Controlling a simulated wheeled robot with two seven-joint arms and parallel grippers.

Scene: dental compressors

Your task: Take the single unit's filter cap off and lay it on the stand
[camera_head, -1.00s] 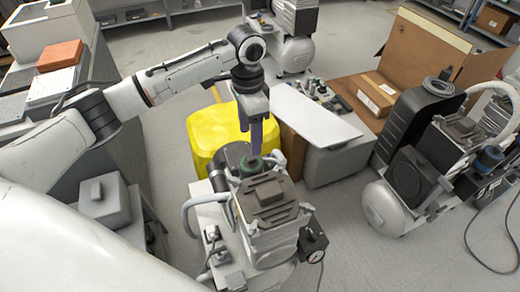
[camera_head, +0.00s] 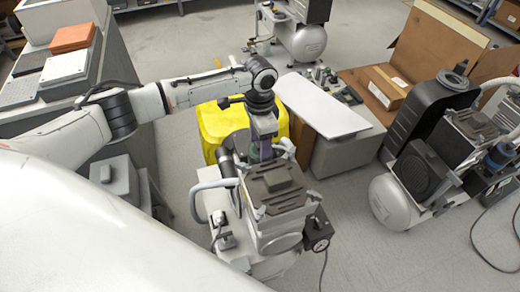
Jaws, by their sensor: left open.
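The single compressor unit (camera_head: 278,190) stands upright in the lower middle, with a dark ribbed top and a gauge on its right side. A small dark green filter cap (camera_head: 252,162) shows behind that top, mostly hidden by my gripper. My left gripper (camera_head: 265,152) points straight down at the cap, its fingers open and at the cap's level. I cannot tell whether the fingers touch it. A grey stand (camera_head: 343,152) with a white top (camera_head: 325,107) is just behind and right of the unit. My right gripper is not in view.
A yellow container (camera_head: 213,124) stands close behind the unit. Another compressor with a white tank (camera_head: 400,202) is at the right, and one more (camera_head: 305,38) is at the back. An open cardboard box (camera_head: 430,45) is behind the stand. The white top looks clear.

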